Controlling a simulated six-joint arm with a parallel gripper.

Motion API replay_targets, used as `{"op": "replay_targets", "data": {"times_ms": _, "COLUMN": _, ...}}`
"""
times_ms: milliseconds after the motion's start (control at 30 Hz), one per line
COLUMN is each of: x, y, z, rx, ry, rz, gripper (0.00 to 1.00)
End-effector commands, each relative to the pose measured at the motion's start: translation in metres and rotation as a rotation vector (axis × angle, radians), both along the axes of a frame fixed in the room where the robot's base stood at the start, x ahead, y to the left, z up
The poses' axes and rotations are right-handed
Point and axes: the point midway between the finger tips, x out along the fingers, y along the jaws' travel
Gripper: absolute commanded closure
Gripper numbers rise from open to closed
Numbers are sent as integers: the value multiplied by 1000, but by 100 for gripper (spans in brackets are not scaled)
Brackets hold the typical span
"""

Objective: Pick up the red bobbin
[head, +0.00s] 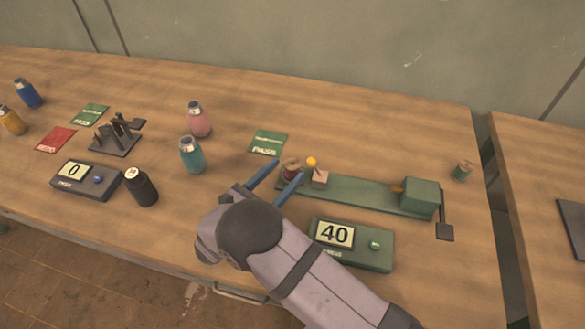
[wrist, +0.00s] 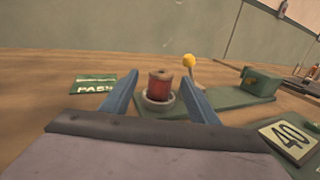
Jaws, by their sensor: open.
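The red bobbin (wrist: 159,86) stands upright in a round holder (wrist: 158,103) at the left end of a green bench device (wrist: 225,99). In the head view the bobbin (head: 292,167) is small and brownish red, partly hidden by my gripper. My gripper (head: 277,176) is open, with its two blue fingers reaching toward the bobbin from the front left. In the wrist view the fingers (wrist: 160,95) stand to the left and right of the bobbin, with gaps on both sides. Whether they reach far enough to enclose it, I cannot tell.
A yellow-knobbed lever (head: 312,163) stands just right of the bobbin. A green box reading 40 (head: 355,244) sits in front of the device. Several bottles, including a teal one (head: 192,156), stand left.

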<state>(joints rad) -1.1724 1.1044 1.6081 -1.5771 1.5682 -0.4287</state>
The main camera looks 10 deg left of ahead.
Motion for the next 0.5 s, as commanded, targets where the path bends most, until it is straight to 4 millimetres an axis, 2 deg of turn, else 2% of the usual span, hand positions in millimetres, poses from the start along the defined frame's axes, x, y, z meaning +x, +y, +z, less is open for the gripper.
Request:
{"op": "replay_targets", "data": {"times_ms": 300, "x": 34, "y": -17, "z": -5, "rx": 0, "ry": 1, "rz": -4, "gripper": 45}}
{"op": "replay_targets", "data": {"times_ms": 500, "x": 38, "y": -18, "z": -6, "rx": 0, "ry": 0, "rz": -1, "gripper": 45}}
